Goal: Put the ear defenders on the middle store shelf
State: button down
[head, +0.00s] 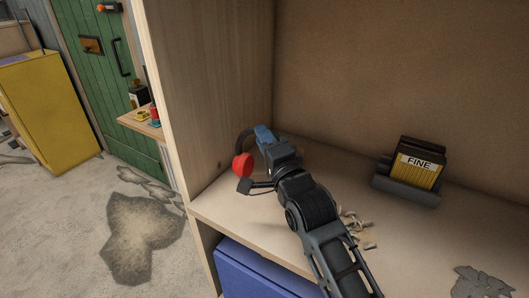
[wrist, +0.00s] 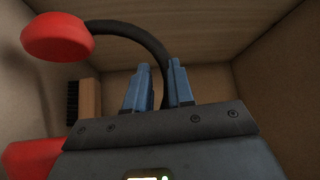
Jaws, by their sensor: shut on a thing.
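The ear defenders (head: 242,164) have red cups and a dark curved headband. In the head view they are at the left end of a wooden shelf (head: 225,208), beside the left side panel. My gripper (head: 264,135) has blue fingers and is shut on the headband. In the wrist view the headband (wrist: 135,30) passes between the fingers (wrist: 158,87), with one red cup (wrist: 57,37) at upper left and part of the other at lower left. In the head view my arm hides part of the shelf. I cannot tell whether the cups touch the shelf.
A holder with a box marked FINE (head: 417,165) stands at the right of the shelf. Small pale pieces (head: 358,229) lie beside my arm. A brush (wrist: 84,101) shows at left in the wrist view. A blue box (head: 255,275) is below the shelf.

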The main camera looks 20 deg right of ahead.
jog(key=shift+f, duration=2.05)
jog(key=c, duration=1)
grip_release()
jog(key=s, duration=0.4)
jog(key=s+b, duration=0.1)
jog(key=s, duration=0.3)
jog(key=s+f+b, duration=0.1)
jog(key=s, duration=0.3)
jog(key=shift+f, duration=0.1)
